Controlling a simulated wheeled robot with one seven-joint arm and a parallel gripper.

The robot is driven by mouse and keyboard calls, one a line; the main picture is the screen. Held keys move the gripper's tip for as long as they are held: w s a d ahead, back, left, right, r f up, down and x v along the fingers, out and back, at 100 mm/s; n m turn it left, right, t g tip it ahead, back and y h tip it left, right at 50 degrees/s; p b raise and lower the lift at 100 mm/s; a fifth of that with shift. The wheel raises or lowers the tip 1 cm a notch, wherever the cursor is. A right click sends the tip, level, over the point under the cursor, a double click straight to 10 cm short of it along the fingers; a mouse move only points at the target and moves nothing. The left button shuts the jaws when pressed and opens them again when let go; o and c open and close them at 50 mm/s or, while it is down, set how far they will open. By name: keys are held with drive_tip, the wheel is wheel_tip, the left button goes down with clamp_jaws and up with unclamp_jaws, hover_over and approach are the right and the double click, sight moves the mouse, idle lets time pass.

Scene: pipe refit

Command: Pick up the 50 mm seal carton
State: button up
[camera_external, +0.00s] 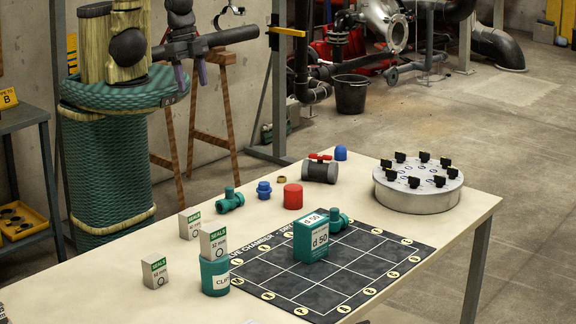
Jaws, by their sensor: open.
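Three small white and green seal cartons stand at the left of the table. The front left carton (155,273) stands on the table; its small print looks like 50 mm but is hard to read. Another carton (190,224), its print perhaps 40 mm, stands behind it. A third carton (213,242), apparently marked 32 mm, sits on top of a teal cylinder (215,279). My gripper (191,79) is open and empty, its purple fingertips pointing down. It hangs high in the picture, well above and apart from the cartons.
A dark grid mat (268,268) bears a teal d 50 box (311,240) and a teal fitting (338,219). Blue, red and grey pipe parts (292,196) stand behind it. A round grey turntable (418,194) with black clips is at right. The table's front left (90,275) is clear.

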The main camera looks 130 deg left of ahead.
drive_tip(key=w+d+f+n+h+b, duration=0.6)
drive_tip(key=w+d+f+n, duration=0.3)
drive_tip(key=f, duration=0.4)
drive_tip(key=w+d+f+n+g+h+b, duration=0.1)
drive_tip(key=w+d+f+n+h+b, duration=0.6)
drive_tip(key=f, duration=0.6)
drive_tip(key=w+d+n+b, duration=0.2)
drive_tip(key=w+n, duration=0.1)
drive_tip(key=w, duration=0.1)
drive_tip(key=shift+w+d+h, duration=0.2)
drive_tip(key=shift+w+h, duration=0.1)
drive_tip(key=shift+w, duration=0.1)
drive_tip(key=shift+f, duration=0.1)
